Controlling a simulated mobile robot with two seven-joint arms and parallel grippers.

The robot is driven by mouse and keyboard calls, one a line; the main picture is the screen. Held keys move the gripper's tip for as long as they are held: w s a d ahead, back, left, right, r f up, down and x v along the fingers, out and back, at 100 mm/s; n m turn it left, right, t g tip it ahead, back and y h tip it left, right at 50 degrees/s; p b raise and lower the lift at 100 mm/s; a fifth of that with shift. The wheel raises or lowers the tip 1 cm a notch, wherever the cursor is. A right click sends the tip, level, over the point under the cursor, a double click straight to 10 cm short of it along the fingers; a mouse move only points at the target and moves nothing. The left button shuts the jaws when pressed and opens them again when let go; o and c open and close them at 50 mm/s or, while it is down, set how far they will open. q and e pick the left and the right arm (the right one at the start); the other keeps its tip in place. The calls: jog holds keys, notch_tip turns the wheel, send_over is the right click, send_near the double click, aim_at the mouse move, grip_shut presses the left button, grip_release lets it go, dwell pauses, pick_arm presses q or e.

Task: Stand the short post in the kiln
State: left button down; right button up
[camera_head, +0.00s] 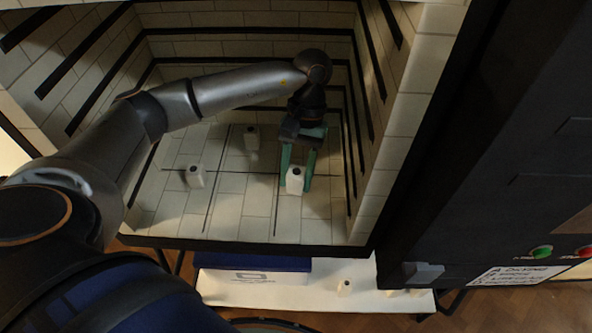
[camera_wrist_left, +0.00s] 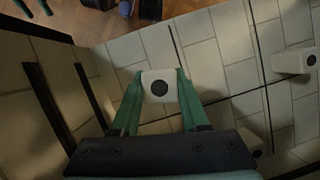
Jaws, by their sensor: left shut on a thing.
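The kiln (camera_head: 245,212) is open in front of me, with a pale brick floor. My left gripper (camera_head: 297,176) reaches inside, and its green fingers are shut on a short white post (camera_head: 295,183) with a dark hole in its top. In the left wrist view the post (camera_wrist_left: 160,90) sits between the fingertips of the gripper (camera_wrist_left: 158,84). It looks upright near the right front of the floor; I cannot tell whether its base touches. My right gripper is not in view.
Dark grooved strips line the kiln walls. A white shelf (camera_head: 320,290) outside the front edge bears a blue box (camera_head: 252,263) and a small white post (camera_head: 344,288). A dark panel with a green button (camera_head: 541,252) stands at right. The floor's middle is clear.

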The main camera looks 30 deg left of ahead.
aim_at(294, 165)
pick_arm(q)
jog(key=w+a+r+n+h+b, duration=0.1)
jog(key=w+a+r+n+b, duration=0.1)
jog(key=w+a+r+b, duration=0.15)
jog(key=shift+n, duration=0.3)
jog(key=f, duration=0.4)
jog(key=shift+s+d+f+b, duration=0.1)
jog(key=shift+s+d+b, duration=0.1)
jog(key=shift+d+b, duration=0.2)
jog(key=shift+f, duration=2.45)
jog(key=shift+c, duration=2.1)
grip_release()
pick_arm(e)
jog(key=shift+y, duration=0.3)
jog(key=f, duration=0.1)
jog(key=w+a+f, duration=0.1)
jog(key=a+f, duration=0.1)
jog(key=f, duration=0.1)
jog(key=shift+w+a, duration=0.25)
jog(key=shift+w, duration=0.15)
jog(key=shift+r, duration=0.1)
